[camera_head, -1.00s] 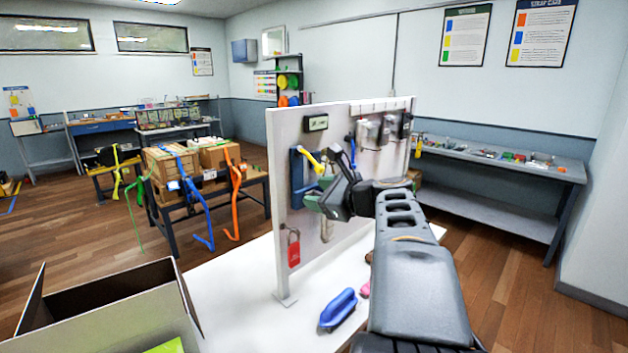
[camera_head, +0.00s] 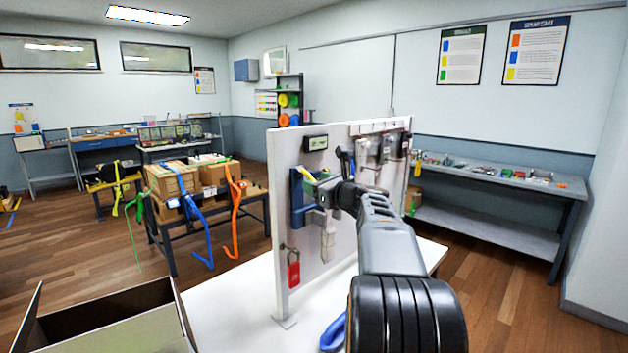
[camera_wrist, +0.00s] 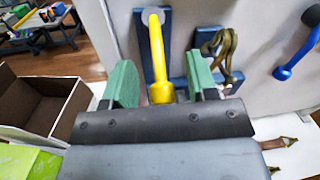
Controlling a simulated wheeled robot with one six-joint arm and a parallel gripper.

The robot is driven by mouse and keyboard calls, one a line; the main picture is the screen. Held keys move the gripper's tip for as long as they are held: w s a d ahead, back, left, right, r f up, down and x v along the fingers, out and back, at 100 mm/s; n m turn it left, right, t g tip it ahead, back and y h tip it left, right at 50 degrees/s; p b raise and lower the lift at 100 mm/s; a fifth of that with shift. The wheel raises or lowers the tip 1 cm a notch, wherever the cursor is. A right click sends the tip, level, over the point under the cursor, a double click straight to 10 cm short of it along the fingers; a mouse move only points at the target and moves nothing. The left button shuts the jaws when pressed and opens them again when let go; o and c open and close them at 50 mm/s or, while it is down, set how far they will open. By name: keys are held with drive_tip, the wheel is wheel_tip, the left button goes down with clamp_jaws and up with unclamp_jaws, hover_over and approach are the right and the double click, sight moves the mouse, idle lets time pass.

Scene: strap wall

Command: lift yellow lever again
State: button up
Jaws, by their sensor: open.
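The yellow lever (camera_wrist: 157,50) is in the upper middle of the wrist view, set on a blue plate (camera_wrist: 145,20) on the pale panel. Its rounded end points toward me, between the two green fingers of my gripper (camera_wrist: 160,82). The fingers are apart, with a visible gap on each side of the lever. In the head view my gripper (camera_head: 318,187) is at the panel's left part, beside the blue bracket (camera_head: 296,195), and the lever is largely hidden there.
An olive strap (camera_wrist: 225,50) hangs right of the lever, and a blue lever (camera_wrist: 290,68) is farther right. A red padlock (camera_head: 293,269) hangs low on the panel (camera_head: 285,150). An open carton (camera_head: 110,330) stands at the left front.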

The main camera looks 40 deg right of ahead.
drive_tip(key=shift+w, duration=0.85)
drive_tip(key=shift+c, duration=0.3)
drive_tip(key=shift+a, duration=0.1)
clamp_jaws()
